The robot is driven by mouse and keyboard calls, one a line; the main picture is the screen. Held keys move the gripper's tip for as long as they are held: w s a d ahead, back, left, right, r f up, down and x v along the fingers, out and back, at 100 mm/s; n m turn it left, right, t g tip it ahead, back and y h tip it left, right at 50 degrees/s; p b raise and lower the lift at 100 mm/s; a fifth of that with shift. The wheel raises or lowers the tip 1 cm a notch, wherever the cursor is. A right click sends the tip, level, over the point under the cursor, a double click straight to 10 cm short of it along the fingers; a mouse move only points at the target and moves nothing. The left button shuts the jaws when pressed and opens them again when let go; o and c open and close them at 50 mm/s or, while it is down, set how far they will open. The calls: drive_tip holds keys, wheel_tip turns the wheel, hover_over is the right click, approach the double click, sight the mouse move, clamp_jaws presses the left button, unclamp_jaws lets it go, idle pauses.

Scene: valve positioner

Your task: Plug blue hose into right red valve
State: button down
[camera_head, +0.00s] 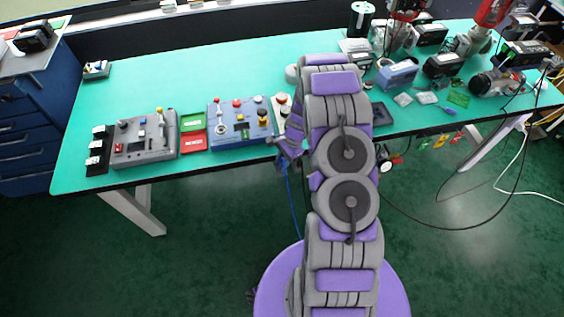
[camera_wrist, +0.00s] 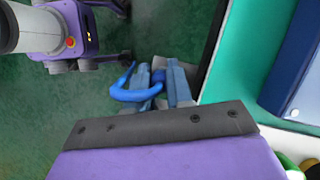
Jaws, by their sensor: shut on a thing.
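My gripper (camera_wrist: 167,88) is shut on the blue hose (camera_wrist: 130,92), which curls out to the left of the fingers in the wrist view. In the head view the hose (camera_head: 291,192) hangs down in front of the table edge below my gripper (camera_head: 284,158). Two red devices stand at the back right of the table, a left one (camera_head: 407,8) and a right one (camera_head: 489,11), both cut by the top edge. The right one looks like the right red valve, but I cannot make out its port. My gripper is far from both, near the front edge.
The green table (camera_head: 150,85) holds a grey control box (camera_head: 145,140) and a blue control box (camera_head: 238,124) left of my arm. Meters and small parts crowd its right side. My arm hides part of the table middle. A black cable (camera_head: 440,228) droops at the right.

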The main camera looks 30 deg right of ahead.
drive_tip(key=shift+r+p, duration=1.1)
drive_tip(key=shift+r, duration=0.9)
